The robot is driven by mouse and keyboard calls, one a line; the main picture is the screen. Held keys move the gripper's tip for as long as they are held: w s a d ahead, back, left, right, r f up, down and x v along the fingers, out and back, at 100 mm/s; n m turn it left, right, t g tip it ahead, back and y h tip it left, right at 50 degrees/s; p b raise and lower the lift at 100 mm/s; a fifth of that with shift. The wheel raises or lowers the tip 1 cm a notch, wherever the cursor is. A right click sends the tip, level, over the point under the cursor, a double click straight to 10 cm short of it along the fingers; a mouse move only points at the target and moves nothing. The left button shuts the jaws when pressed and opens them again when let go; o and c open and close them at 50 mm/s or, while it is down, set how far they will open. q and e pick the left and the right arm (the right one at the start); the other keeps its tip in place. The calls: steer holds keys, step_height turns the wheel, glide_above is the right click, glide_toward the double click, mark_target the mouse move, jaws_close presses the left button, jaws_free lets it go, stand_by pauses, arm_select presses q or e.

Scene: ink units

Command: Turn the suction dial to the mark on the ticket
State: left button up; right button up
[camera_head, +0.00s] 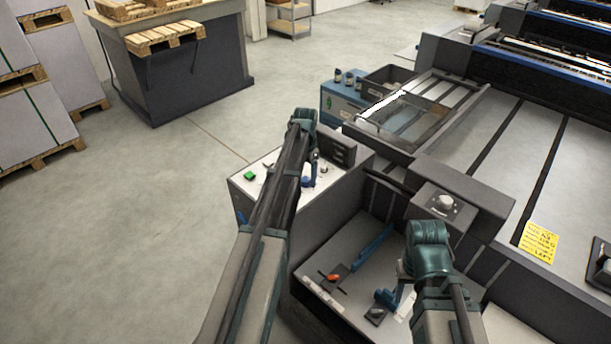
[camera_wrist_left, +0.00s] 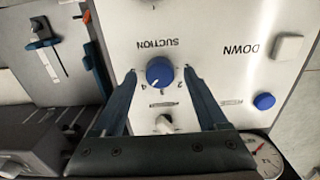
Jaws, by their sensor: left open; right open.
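The suction dial (camera_wrist_left: 159,72) is a round blue knob on a white panel, under the word SUCTION, which appears upside down in the left wrist view. A pale pointer line shows toward its lower left; small numerals sit around its lower side. My left gripper (camera_wrist_left: 159,78) is open, with one finger on each side of the dial; whether they touch it I cannot tell. In the head view my left gripper (camera_head: 308,182) is over the white panel. The yellow ticket (camera_head: 540,243) lies on the machine at right, its writing too small to read surely. My right gripper (camera_head: 384,298) is open over the lower panel.
Near the dial are a black switch with a pale handle (camera_wrist_left: 164,123), a blue button (camera_wrist_left: 264,101), a white DOWN button (camera_wrist_left: 288,47) and a gauge (camera_wrist_left: 262,158). A green button (camera_head: 250,176) and an orange knob (camera_head: 334,277) show in the head view. Open floor lies left.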

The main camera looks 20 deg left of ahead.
mark_target(306, 180)
arm_select(q)
step_height(306, 180, up, 13)
steer(key=p, duration=1.3)
steer(key=shift+r, duration=0.2)
steer(key=s+d+f+b, duration=0.3)
steer(key=s+d+b, duration=0.1)
steer(key=s+d, duration=1)
steer(key=s+d+f+y+b, duration=0.1)
steer(key=s+d+f+b, duration=0.2)
steer(key=s+d, duration=1.1)
steer(key=shift+s+f+b, duration=0.25)
steer(key=shift+f+b, duration=0.15)
steer(key=shift+f, duration=0.4)
